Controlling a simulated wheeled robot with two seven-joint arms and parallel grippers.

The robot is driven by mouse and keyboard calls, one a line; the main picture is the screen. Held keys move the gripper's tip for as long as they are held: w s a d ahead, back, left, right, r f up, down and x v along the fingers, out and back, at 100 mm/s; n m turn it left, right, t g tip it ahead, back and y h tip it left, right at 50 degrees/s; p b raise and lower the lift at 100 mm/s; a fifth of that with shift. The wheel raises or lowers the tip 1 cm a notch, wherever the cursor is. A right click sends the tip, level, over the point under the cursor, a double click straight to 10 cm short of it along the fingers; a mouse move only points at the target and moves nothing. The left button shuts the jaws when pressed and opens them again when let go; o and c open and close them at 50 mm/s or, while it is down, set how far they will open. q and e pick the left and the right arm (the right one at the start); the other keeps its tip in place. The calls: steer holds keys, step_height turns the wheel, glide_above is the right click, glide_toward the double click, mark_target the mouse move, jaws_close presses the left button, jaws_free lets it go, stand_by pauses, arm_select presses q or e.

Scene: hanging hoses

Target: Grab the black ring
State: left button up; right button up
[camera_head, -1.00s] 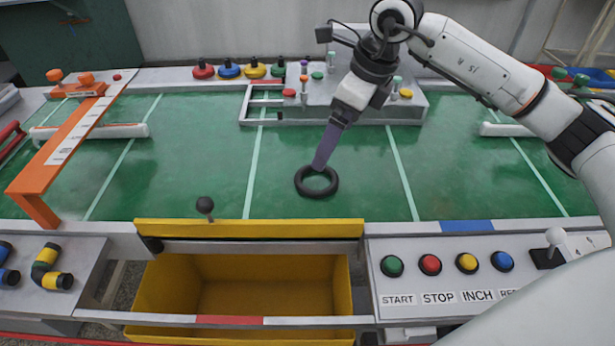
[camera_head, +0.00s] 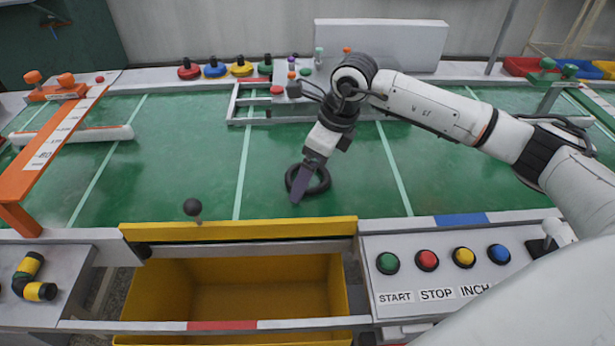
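The black ring (camera_head: 322,181) lies flat on the green work surface (camera_head: 180,170), near the middle of the view. My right gripper (camera_head: 298,196) comes down over the ring from above, its purple-grey finger crossing the ring's left side. Only one finger shape shows, so I cannot tell whether the fingers are apart or whether they hold the ring's rim. My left gripper is not in view.
A yellow bin (camera_head: 240,285) stands open below the front edge. A panel with coloured buttons (camera_head: 427,260) is at the front right. An orange bracket (camera_head: 50,155) stands at the left. A black-knobbed lever (camera_head: 192,207) rises near the front edge. Green surface around the ring is clear.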

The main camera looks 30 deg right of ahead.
steer(key=shift+c, duration=0.5)
steer(key=c, duration=1)
steer(key=shift+c, duration=0.2)
steer(key=shift+c, duration=0.2)
